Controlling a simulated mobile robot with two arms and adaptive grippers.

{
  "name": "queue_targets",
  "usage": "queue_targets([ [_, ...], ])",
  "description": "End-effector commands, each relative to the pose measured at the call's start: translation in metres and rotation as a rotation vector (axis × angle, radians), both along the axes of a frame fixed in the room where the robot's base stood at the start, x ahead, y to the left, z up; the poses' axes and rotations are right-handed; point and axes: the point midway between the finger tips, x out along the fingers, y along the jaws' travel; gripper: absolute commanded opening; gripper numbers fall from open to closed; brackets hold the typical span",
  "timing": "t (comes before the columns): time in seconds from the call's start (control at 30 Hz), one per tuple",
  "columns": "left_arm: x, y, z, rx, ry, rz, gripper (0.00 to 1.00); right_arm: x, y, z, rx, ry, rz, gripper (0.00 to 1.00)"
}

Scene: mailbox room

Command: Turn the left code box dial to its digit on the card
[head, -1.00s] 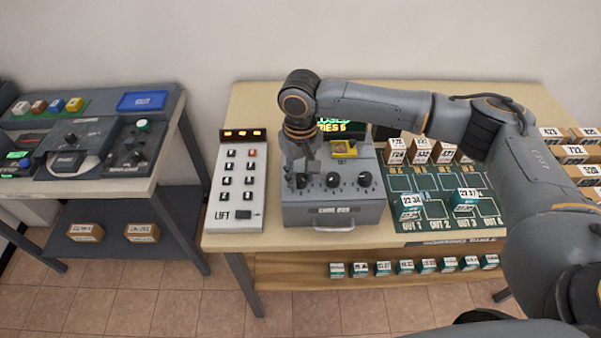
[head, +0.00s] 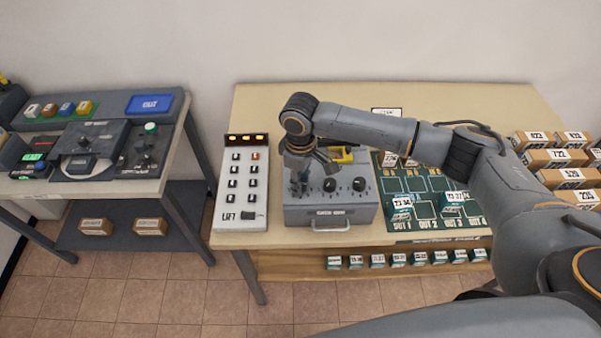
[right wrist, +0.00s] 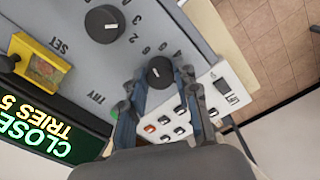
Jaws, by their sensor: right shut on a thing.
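The grey code box (head: 318,213) stands on the beige table with a row of three dials. My right gripper (head: 299,187) reaches down over its left end and hides the left dial in the head view. In the right wrist view the black left dial (right wrist: 160,72) sits between the fingertips of my right gripper (right wrist: 158,80), which is shut on it. The middle dial (head: 329,184) and right dial (head: 358,184) are free. A small white card (head: 386,111) lies behind my arm, too small to read. My left gripper is not in view.
A white lift panel (head: 240,190) stands close left of the box. A green mat (head: 425,222) and several parcels (head: 570,178) are at right.

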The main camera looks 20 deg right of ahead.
Motion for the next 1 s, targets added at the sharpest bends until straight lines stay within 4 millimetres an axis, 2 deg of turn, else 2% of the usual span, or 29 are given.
queue_targets([
  [0.23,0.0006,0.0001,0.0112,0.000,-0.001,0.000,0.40,-0.0004,0.0003,0.0008,0.000,0.001,0.100,0.00],
  [0.8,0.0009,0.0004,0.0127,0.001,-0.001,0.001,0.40,-0.0004,0.0003,-0.0008,0.001,0.001,0.136,0.00],
  [0.83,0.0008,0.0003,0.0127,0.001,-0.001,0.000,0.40,-0.0004,0.0003,-0.0008,0.001,0.001,0.136,0.35],
  [0.93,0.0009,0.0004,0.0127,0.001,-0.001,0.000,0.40,-0.0003,0.0003,-0.0007,0.001,0.001,0.136,0.54],
  [1.0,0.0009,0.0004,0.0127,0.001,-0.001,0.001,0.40,-0.0002,0.0003,-0.0006,0.001,0.001,0.135,0.54],
])
